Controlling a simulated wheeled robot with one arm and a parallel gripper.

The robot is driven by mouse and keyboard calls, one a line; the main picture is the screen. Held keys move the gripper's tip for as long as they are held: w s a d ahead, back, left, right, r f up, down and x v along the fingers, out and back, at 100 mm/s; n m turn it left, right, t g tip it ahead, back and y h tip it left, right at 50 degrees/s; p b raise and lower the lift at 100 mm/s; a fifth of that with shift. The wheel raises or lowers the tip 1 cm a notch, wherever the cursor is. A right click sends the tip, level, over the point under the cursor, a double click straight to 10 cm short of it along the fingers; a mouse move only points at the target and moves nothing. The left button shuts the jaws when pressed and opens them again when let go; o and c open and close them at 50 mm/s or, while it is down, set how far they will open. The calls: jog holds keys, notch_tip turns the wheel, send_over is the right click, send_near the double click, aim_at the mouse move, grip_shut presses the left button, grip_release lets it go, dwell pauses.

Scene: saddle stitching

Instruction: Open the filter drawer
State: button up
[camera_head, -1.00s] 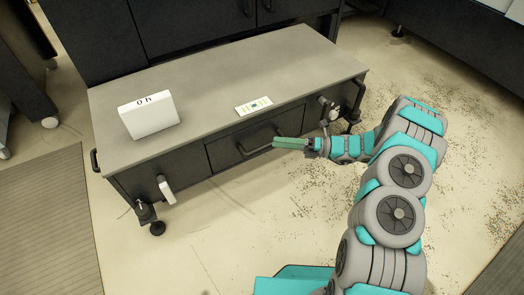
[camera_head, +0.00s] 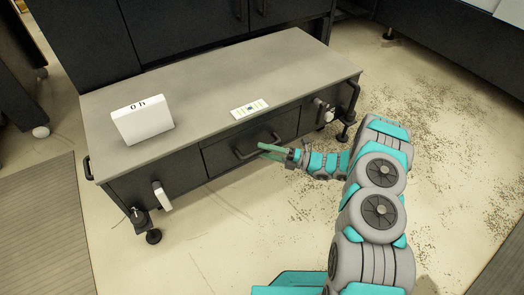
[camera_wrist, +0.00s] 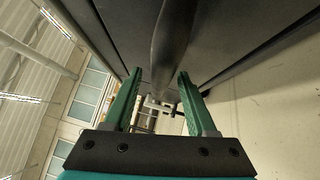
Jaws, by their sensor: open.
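The filter drawer (camera_head: 235,150) is a dark panel in the middle of the bench front, and it looks shut. Its black bar handle (camera_head: 248,150) sticks out from the front. My gripper (camera_head: 264,147) has two green fingers and is open at the right part of the handle. In the wrist view the fingers (camera_wrist: 157,90) stand apart, and the dark handle bar (camera_wrist: 174,40) runs into the space between their tips. I cannot tell whether either finger touches it. My fingers hide a little of the handle in the head view.
The grey bench top (camera_head: 215,90) carries a white block (camera_head: 142,120) and a small label card (camera_head: 249,108). White-handled fittings (camera_head: 162,196) hang on the bench front at left and right (camera_head: 325,112). Open floor (camera_head: 225,230) lies before the bench.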

jog(key=shift+w+a, duration=0.1)
jog(key=shift+a, duration=0.45)
grip_shut()
dwell(1.1)
